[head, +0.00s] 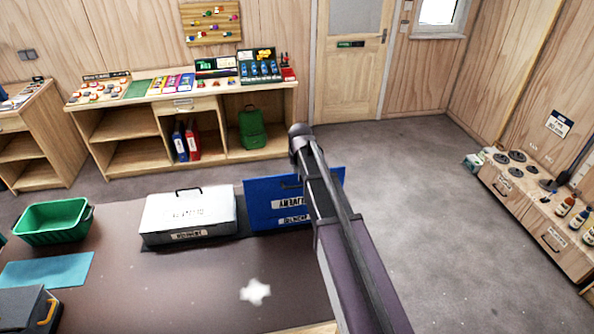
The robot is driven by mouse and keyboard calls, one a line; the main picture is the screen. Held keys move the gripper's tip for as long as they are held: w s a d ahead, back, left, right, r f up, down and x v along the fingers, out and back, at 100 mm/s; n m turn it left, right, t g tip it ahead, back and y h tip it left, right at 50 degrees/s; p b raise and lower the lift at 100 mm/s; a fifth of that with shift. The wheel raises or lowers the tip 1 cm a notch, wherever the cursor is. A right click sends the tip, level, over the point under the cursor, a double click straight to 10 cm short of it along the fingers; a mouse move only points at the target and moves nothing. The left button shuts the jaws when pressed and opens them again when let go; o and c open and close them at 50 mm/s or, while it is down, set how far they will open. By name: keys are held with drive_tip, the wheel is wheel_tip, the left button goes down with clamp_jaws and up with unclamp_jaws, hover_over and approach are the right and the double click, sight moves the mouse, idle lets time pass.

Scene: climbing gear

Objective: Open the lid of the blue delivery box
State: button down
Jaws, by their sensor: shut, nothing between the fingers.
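The blue delivery box (262,205) stands at the back right of the dark table, right of a white box. Its lid looks down, with a dark handle at the top and white lettering, and a label shows on its front. My arm crosses in front of the box's right part and hides some of it, including part of the handle and lettering. My gripper cannot be made out; only arm links show.
The white box (165,220) stands close on the left of the blue one. A green crate (52,233), a teal mat (45,271) and a dark case (22,310) are farther left. Grey floor (430,180) is clear to the right.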

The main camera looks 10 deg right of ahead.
drive_tip(key=b+x, duration=0.6)
drive_tip(key=x, duration=0.1)
drive_tip(key=shift+f+b, duration=0.25)
drive_tip(key=shift+b, duration=0.05)
idle(0.6)
